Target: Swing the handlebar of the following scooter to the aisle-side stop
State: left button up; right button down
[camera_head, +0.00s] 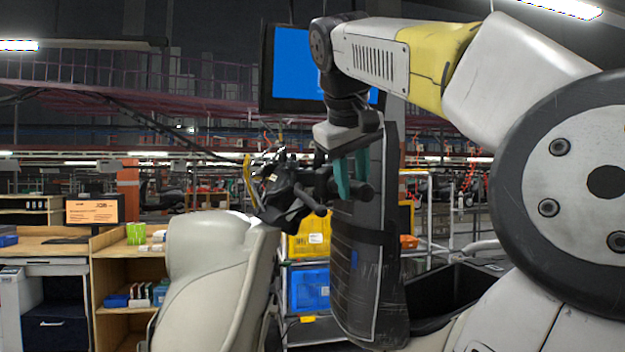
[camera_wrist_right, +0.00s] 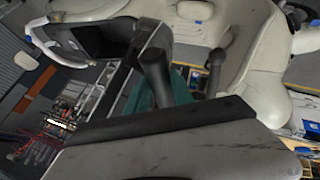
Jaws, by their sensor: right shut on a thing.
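The scooter's cream front shield (camera_head: 205,265) stands left of centre in the head view. Its black handlebar (camera_head: 290,195) rises above the shield, with levers and a grip reaching right. My right gripper (camera_head: 351,176) comes down from above, its teal fingers shut on the handlebar's right-hand grip. In the right wrist view the teal fingers (camera_wrist_right: 178,88) show beside the dark grip (camera_wrist_right: 157,78), partly hidden behind the gripper's own body. Cream bodywork (camera_wrist_right: 265,50) fills the upper right there. The handlebar's far side is partly hidden. My left gripper is not in view.
A tall dark panel, apparently a raised seat (camera_head: 365,270), stands close behind the grip, with an open black bin (camera_head: 450,290) to its right. Yellow (camera_head: 311,240) and blue crates (camera_head: 310,289) sit on a rack behind. A wooden workbench (camera_head: 125,262) stands at left.

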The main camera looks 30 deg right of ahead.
jog(key=shift+s+d+f+n+t, duration=0.1)
jog(key=shift+d+f+n+t, duration=0.3)
jog(key=shift+d, duration=0.45)
jog(key=shift+s+d+f+n+t, duration=0.1)
jog(key=shift+d+f+n, duration=0.1)
jog(key=shift+d+f, duration=0.5)
jog(key=shift+d+r, duration=0.15)
jog(key=shift+r, duration=0.05)
jog(key=shift+d+f+y, duration=0.35)
jog(key=shift+d+y, duration=0.05)
jog(key=shift+d, duration=0.3)
jog(key=shift+w+d+f+n+t, duration=0.1)
jog(key=shift+d+f+n+t, duration=0.2)
jog(key=shift+d, duration=0.2)
jog(key=shift+w+d+f+n+t, duration=0.1)
jog(key=shift+d+f+n+t, duration=0.15)
jog(key=shift+d, duration=0.2)
jog(key=shift+w+d+f+n+t+y, duration=0.1)
jog(key=shift+d+f+n+t+y, duration=0.1)
jog(key=shift+d, duration=0.35)
jog(key=shift+w+d+f+n+t+y, duration=0.15)
jog(key=shift+d+f, duration=0.1)
jog(key=shift+d, duration=0.25)
jog(key=shift+w+d+f+n+t+y, duration=0.1)
jog(key=shift+d+f+n+t+y, duration=0.1)
jog(key=shift+d, duration=0.35)
jog(key=shift+d, duration=0.15)
